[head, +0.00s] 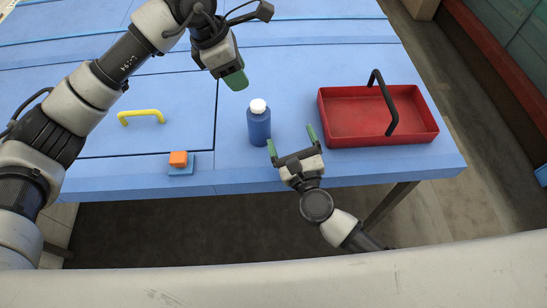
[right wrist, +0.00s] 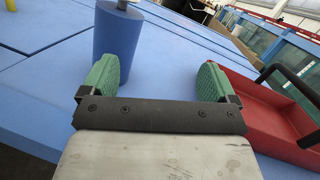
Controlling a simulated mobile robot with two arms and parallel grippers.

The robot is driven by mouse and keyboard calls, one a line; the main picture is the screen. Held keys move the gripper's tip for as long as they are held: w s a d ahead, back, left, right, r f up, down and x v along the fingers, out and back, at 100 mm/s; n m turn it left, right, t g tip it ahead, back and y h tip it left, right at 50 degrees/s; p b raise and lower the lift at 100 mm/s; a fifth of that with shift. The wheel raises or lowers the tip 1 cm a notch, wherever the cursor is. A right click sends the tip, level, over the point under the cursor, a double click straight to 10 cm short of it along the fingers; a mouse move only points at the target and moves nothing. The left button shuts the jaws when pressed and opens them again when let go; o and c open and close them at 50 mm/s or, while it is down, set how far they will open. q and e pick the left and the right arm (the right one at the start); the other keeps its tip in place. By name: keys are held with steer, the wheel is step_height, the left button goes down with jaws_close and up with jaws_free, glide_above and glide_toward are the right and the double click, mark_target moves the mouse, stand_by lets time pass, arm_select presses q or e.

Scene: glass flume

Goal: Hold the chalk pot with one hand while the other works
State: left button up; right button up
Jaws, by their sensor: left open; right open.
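The chalk pot (head: 259,124) is a blue bottle with a white cap, upright on the blue table (head: 330,60). In the right wrist view the pot (right wrist: 117,45) stands beyond the left finger, its top cut off by the frame. My right gripper (head: 291,140) is open and empty at the table's front edge, just right of and nearer than the pot; its green fingers also show in the right wrist view (right wrist: 158,82). My left gripper (head: 236,80) hangs above the table, up and left of the pot, apart from it; the gap between its fingers is hidden.
A red tray (head: 345,137) with a black handle (head: 380,90) stands right of the pot. An orange block (head: 178,158) sits on a small blue base (head: 181,170) near the front edge. A yellow handle (head: 141,116) is fixed to a panel at left.

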mark_target(263, 133)
steer(key=s+a, duration=0.1)
steer(key=s+a+f+m+g, duration=0.1)
steer(key=a, duration=0.1)
steer(key=s+a+m, duration=0.1)
steer(key=shift+s+a+f+g+y, duration=0.2)
steer(key=shift+s+f+g+y, duration=0.05)
steer(key=shift+f+g+y, duration=0.05)
steer(key=shift+w+a, duration=0.15)
steer(key=x, duration=1)
steer(key=shift+w+f, duration=0.1)
steer(key=shift+w, duration=0.05)
